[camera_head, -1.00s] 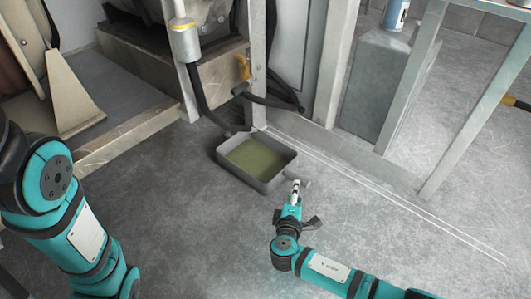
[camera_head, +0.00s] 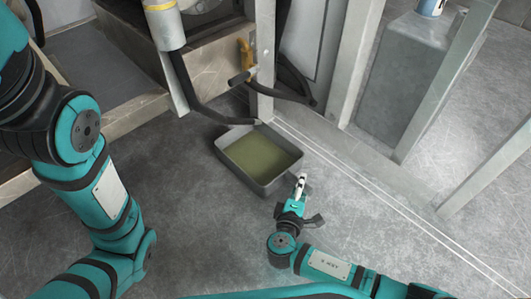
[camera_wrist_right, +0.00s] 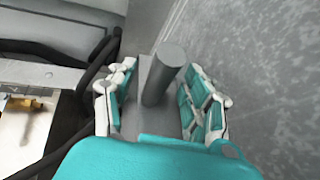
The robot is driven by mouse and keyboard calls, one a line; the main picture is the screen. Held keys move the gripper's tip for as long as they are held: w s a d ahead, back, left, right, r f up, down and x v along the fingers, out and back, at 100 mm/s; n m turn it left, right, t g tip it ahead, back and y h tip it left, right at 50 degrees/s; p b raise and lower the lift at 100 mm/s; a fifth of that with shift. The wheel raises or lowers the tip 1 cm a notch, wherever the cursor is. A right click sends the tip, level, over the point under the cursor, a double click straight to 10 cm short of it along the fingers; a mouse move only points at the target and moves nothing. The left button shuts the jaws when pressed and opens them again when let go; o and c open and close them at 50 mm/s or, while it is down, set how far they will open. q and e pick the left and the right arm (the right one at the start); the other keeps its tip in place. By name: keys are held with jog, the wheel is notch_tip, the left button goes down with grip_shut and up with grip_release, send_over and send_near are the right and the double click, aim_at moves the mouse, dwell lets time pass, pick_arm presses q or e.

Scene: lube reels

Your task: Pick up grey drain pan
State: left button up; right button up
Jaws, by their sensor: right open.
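The grey drain pan (camera_head: 283,178) sits on the floor in the middle of the head view, with olive-green liquid inside. My right gripper (camera_head: 299,184) is low, beside the pan's near right side. In the right wrist view, my right gripper (camera_wrist_right: 158,100) is open, with its two fingers apart on either side of a grey cylindrical handle (camera_wrist_right: 168,68). The handle stands between the fingers. I cannot tell whether either finger touches it. Most of the pan is out of the wrist view. My left arm shows at the left, but its gripper is not in view.
A metal frame post (camera_head: 265,60) stands just behind the pan. A grey container (camera_head: 405,75) stands behind the frame at right.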

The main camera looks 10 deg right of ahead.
grip_shut()
dwell(0.3)
jog(key=shift+r, duration=0.2)
